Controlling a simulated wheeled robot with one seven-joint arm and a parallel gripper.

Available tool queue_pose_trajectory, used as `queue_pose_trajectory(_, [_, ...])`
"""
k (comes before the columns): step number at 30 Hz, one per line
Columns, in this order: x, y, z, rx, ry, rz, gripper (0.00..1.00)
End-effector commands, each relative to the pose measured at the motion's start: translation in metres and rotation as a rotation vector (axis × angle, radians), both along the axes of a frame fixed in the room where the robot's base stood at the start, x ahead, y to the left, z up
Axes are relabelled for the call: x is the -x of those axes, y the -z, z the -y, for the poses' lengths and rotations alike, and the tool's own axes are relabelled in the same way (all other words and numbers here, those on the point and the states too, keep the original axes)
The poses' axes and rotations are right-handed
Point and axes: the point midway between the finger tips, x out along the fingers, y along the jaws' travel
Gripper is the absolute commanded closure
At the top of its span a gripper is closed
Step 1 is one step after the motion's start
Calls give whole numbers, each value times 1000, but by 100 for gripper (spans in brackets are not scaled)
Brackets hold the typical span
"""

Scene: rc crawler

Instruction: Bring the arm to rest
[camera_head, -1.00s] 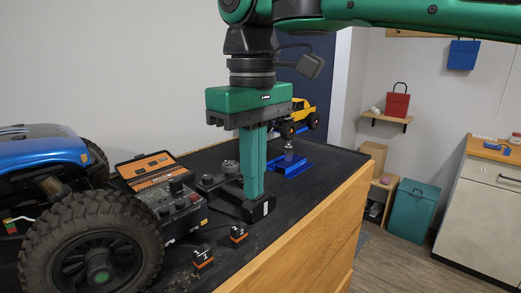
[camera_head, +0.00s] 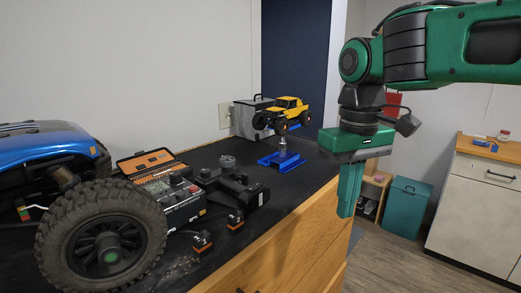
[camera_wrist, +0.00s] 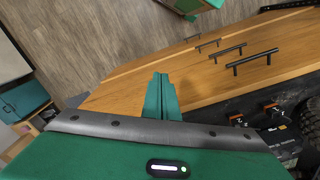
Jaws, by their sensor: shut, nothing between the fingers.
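My gripper (camera_head: 349,190) is shut and empty, its green fingers together and pointing down. In the head view it hangs at the right, just off the front edge of the black-topped workbench (camera_head: 225,232). In the wrist view the shut fingers (camera_wrist: 161,97) show against the bench's wooden drawer front (camera_wrist: 205,75) and the floor beside it. Nothing touches the fingers that I can see.
A teal bin (camera_head: 407,207) and white cabinet (camera_head: 475,210) stand beyond clear floor.

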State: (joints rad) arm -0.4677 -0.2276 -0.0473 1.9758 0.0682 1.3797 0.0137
Motion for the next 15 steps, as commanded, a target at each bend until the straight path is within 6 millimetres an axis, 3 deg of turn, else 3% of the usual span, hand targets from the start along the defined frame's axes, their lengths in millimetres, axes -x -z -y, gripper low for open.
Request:
queue_pose_trajectory(1, [3,11,29,-1,78,-2,100])
queue_pose_trajectory(6, [26,50,110,-1,311,-3,100])
queue_pose_trajectory(12, [76,98,186,-2,580,-5,100])
queue_pose_trajectory(15, [107,121,212,-3,699,-8,100])
